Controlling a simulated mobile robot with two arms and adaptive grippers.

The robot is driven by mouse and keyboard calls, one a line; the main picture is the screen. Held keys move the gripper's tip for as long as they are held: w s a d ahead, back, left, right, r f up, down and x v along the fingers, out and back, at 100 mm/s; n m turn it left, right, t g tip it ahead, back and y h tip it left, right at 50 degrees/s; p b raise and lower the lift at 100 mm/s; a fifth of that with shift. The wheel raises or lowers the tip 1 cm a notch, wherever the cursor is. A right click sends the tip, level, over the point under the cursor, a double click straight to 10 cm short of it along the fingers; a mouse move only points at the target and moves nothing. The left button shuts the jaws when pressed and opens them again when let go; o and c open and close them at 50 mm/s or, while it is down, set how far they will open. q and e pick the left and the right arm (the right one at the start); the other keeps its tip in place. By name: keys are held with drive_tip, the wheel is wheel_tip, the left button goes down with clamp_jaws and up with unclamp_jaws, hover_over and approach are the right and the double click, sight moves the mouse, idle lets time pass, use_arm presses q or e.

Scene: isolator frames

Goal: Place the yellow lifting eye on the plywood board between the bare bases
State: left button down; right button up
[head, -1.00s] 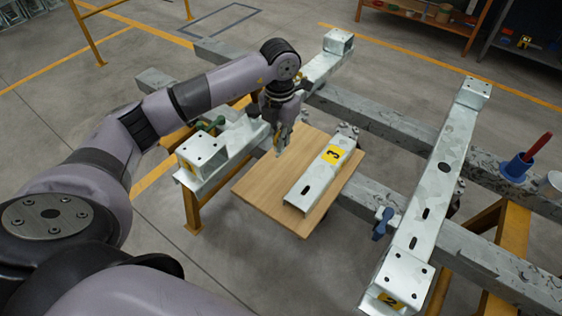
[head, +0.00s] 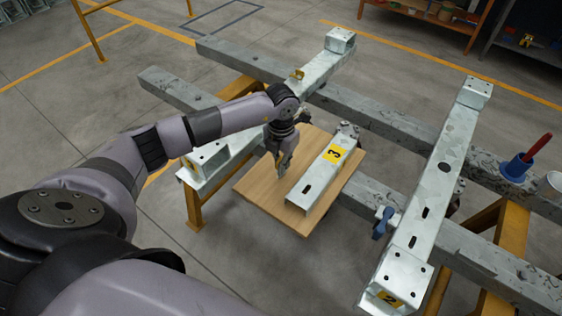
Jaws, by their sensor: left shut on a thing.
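My left gripper (head: 280,166) is over the left part of the plywood board (head: 262,187), pointing down, left of the beam marked 3. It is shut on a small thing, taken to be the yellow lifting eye. The fingers mostly hide it, and I cannot make out its shape or the gap to the board. The galvanized beam marked 3 (head: 318,180) lies on the board's right part. The beam marked 2 (head: 425,215) stands to the right. My right gripper is not in view.
A small yellow-orange piece (head: 297,75) sits on the far part of the left beam. A blue clamp handle (head: 382,223) sticks up right of the board. A blue cup (head: 517,167) with a red-handled tool stands on the far right rail.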

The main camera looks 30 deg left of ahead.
use_arm(q)
drive_tip(key=shift+f, duration=0.2)
drive_tip(key=c, duration=1.7)
unclamp_jaws()
drive_tip(key=shift+r, duration=0.1)
drive_tip(key=shift+r, duration=0.2)
drive_tip(key=shift+w+r, duration=0.1)
drive_tip(key=shift+r, duration=0.25)
wheel_tip(320, 180, up, 11)
drive_tip(key=shift+r+b, duration=0.1)
drive_tip(key=shift+b, duration=0.75)
